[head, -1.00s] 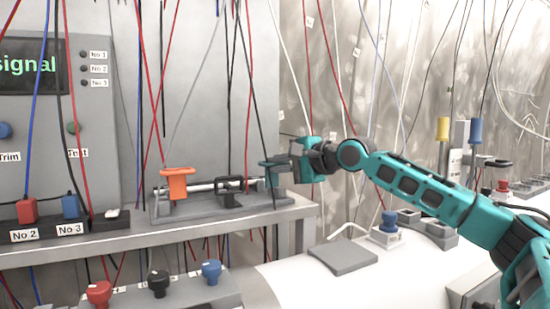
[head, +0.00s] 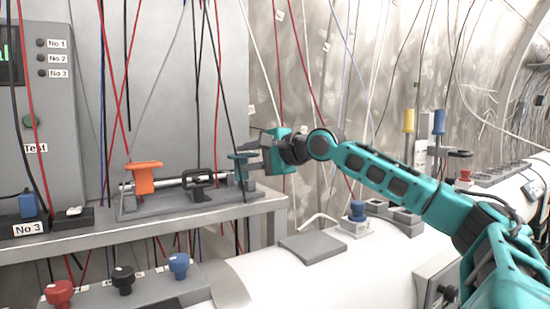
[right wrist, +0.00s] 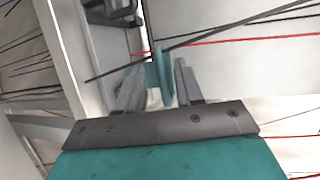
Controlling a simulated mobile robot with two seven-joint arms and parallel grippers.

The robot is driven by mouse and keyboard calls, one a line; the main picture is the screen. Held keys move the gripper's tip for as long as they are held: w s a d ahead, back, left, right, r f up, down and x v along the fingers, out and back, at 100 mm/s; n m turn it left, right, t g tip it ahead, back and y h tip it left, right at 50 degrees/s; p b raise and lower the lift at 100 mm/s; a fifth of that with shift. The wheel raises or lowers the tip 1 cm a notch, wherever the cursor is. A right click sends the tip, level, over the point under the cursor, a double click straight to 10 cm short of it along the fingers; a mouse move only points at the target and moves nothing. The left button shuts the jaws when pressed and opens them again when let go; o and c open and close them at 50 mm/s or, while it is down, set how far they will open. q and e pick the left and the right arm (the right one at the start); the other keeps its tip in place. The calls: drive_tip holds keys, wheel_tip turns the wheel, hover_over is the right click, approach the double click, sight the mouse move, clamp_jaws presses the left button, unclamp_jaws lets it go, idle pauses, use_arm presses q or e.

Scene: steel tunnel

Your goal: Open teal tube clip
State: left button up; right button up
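The teal tube clip (head: 239,160) sits at the right end of a grey rack (head: 150,212) on the shelf. Its upright tab also shows in the right wrist view (right wrist: 164,76). My right gripper (head: 250,157) reaches the clip from the right. In the wrist view its two grey fingers (right wrist: 160,88) stand on either side of the teal tab, with narrow gaps, so it looks open around it. An orange clip (head: 144,178) and a black clip (head: 198,186) sit along the light tube (head: 170,184) to the left. My left gripper is not in view.
Red, black and blue cables hang in front of the rack and close to my right gripper. The shelf edge (head: 160,230) runs below the rack. Red, black and blue knobs (head: 123,280) stand lower left. A flat grey plate (head: 312,248) lies right of the shelf.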

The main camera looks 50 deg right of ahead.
use_arm(q)
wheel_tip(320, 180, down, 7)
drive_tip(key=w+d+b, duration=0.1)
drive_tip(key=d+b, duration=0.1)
drive_tip(key=b, duration=0.9)
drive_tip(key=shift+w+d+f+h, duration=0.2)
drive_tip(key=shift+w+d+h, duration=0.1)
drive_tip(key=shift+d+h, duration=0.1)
use_arm(e)
drive_tip(key=v, duration=1.2)
drive_tip(key=shift+s, duration=0.2)
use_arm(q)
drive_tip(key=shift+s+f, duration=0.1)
